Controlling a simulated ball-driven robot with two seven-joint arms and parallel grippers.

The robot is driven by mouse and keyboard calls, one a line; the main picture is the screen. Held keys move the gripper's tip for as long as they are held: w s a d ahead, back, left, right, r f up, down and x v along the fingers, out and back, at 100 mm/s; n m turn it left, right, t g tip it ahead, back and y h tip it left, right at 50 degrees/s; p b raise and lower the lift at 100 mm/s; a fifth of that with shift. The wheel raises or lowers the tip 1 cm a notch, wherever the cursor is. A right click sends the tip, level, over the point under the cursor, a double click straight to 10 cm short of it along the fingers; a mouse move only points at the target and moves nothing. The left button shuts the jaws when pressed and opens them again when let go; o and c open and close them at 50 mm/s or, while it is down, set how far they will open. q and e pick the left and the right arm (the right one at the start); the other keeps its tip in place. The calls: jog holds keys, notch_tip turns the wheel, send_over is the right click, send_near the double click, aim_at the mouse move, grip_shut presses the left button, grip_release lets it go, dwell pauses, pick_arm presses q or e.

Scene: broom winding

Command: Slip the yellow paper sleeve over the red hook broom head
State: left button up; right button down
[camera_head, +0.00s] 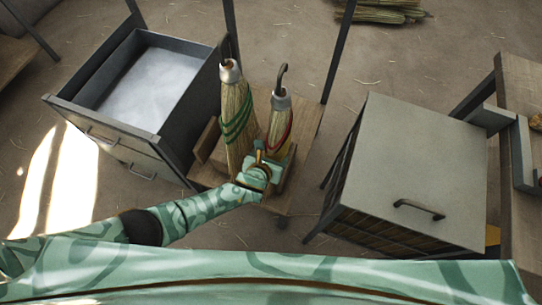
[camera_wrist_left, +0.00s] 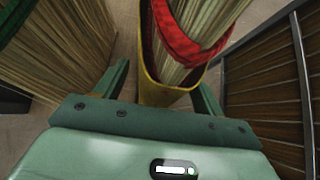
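The red hook broom (camera_head: 279,118) stands on a low wooden stand, with a dark hook on top and a red band around its straw; the band also shows in the wrist view (camera_wrist_left: 190,45). The yellow paper sleeve (camera_wrist_left: 165,96) is at the straw, its mouth edge running along and below it; how far it encloses the head is hidden. My left gripper (camera_head: 262,168) is at the broom's lower front. Its two fingers (camera_wrist_left: 163,88) lie either side of the sleeve; a small gap seems to show at the left finger, and contact is unclear. My right gripper is out of view.
A green-banded broom (camera_head: 235,115) stands close left. An open grey drawer (camera_head: 62,106) is farther left; a grey cabinet (camera_head: 415,165) with a dark handle is right. A wooden bench (camera_head: 520,90) is at the far right. Straw bundles (camera_head: 375,12) lie on the floor behind.

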pick_arm(q)
jog(key=p+v, duration=1)
jog(key=v, duration=0.6)
jog(key=s+a+f+n+g+y, duration=0.1)
jog(key=s+a+f+n+g, duration=0.2)
jog(key=s+a+f+n, duration=0.7)
jog(key=s+a+f+n+g+y, duration=0.15)
jog(key=a+f+n, duration=0.25)
jog(key=n, duration=1.3)
jog(key=s+a+f+n+g, duration=0.2)
jog(key=s+n, duration=0.2)
jog(key=s, duration=0.8)
jog(key=s+a+f+n+g, duration=0.2)
jog(key=s+n, duration=0.3)
jog(key=s, duration=0.7)
jog(key=shift+s+a+f+g, duration=0.15)
jog(key=shift+s+a+g, duration=0.15)
jog(key=shift+a, duration=0.35)
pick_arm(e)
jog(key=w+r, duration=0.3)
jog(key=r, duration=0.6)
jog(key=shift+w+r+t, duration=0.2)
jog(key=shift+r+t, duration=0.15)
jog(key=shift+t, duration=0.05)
